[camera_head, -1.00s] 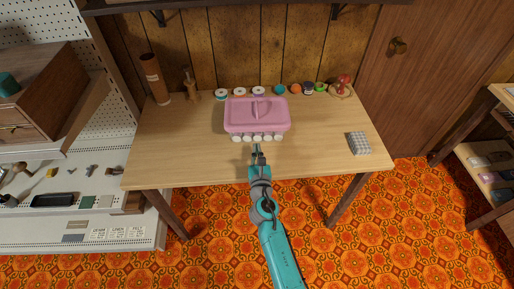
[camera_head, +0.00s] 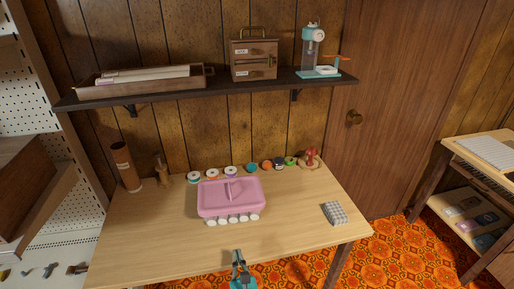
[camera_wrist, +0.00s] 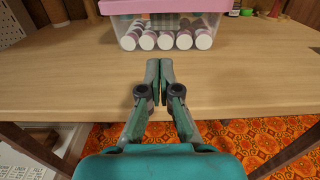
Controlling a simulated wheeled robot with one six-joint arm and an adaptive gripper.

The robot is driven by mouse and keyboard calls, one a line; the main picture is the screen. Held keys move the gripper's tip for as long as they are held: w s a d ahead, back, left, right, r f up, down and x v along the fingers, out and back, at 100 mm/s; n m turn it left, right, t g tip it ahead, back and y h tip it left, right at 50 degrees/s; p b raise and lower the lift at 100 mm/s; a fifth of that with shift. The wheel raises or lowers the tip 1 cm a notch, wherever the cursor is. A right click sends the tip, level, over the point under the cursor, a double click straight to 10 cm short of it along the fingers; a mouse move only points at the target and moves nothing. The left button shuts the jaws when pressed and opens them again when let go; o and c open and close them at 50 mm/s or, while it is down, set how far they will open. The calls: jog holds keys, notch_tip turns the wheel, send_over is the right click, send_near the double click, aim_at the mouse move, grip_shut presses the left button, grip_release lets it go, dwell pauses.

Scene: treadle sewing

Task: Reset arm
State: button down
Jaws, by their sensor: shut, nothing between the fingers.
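My gripper (camera_head: 238,257) is low in the head view, at the near edge of the wooden table. It is shut and empty, and its teal arm runs out of the bottom of the picture. In the wrist view my gripper (camera_wrist: 160,66) points at a clear box with a pink lid (camera_wrist: 205,6) and does not touch it. The pink-lidded box (camera_head: 231,195) stands on the table with several white-capped bottles along its front.
The table (camera_head: 150,235) has free room around the box. Thread spools (camera_head: 231,172) and a red pincushion (camera_head: 311,155) line its back. A checked block (camera_head: 335,212) lies at right. A dark shelf (camera_head: 215,90) hangs above. A side table (camera_head: 490,150) stands at far right.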

jog(key=s+d+f+m+g+h, duration=0.1)
jog(key=s+d+f+m, duration=0.2)
jog(key=s+d+m, duration=0.75)
jog(key=s+d+f+m+g, duration=0.1)
jog(key=s+d+f+m, duration=0.2)
jog(key=s+d+m, duration=0.75)
jog(key=s+d+r+m+h, duration=0.1)
jog(key=s+d+r+m, duration=0.1)
jog(key=s+r+m, duration=0.2)
jog(key=s+d+r+m+h, duration=0.1)
jog(key=s+r+m, duration=0.4)
jog(key=s+m, duration=0.3)
jog(key=s+d+r+m+h, duration=0.2)
jog(key=s+r+m, duration=0.2)
jog(key=s, duration=0.7)
jog(key=shift+d+r+m+g, duration=0.3)
jog(key=shift+d+r+m, duration=0.05)
jog(key=shift+m, duration=0.75)
